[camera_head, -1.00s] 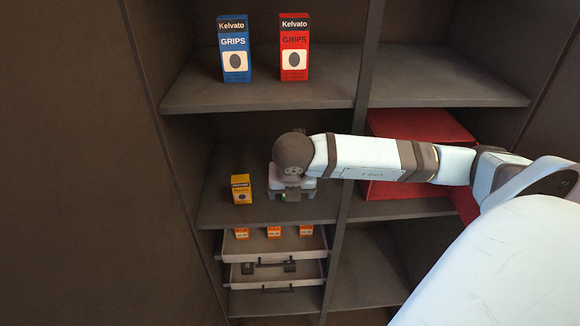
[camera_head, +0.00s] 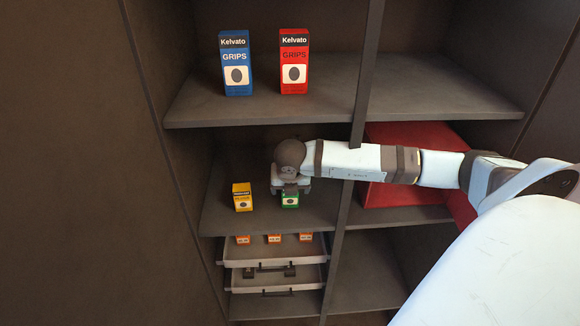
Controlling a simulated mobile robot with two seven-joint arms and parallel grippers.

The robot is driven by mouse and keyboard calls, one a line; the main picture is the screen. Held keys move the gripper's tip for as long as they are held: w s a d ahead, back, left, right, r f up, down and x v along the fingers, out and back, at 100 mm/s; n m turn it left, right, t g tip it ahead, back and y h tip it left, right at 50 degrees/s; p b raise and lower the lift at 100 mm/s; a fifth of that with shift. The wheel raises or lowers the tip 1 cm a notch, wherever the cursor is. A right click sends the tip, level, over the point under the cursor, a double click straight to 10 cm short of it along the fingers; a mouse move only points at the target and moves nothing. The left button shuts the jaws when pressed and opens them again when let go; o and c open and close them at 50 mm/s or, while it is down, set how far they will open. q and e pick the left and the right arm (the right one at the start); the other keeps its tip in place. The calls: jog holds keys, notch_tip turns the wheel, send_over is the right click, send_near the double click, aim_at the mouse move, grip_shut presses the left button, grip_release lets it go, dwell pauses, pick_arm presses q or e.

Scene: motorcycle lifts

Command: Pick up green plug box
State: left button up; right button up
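The green plug box (camera_head: 290,201) stands on the middle shelf, to the right of a yellow box (camera_head: 242,198). My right gripper (camera_head: 290,189) is over the top of the green box, which shows just below it. The rounded wrist hides what lies behind. The picture is too small to tell whether the fingers touch or clasp the box. My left gripper is out of view.
A blue grips box (camera_head: 235,63) and a red grips box (camera_head: 294,62) stand on the shelf above. Small orange boxes (camera_head: 274,239) sit in the tray (camera_head: 232,254) below. An upright divider (camera_head: 339,235) and a large red case (camera_head: 400,196) are to the right.

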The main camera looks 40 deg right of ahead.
jog(key=shift+c, duration=0.5)
jog(key=c, duration=1)
jog(key=shift+r, duration=0.15)
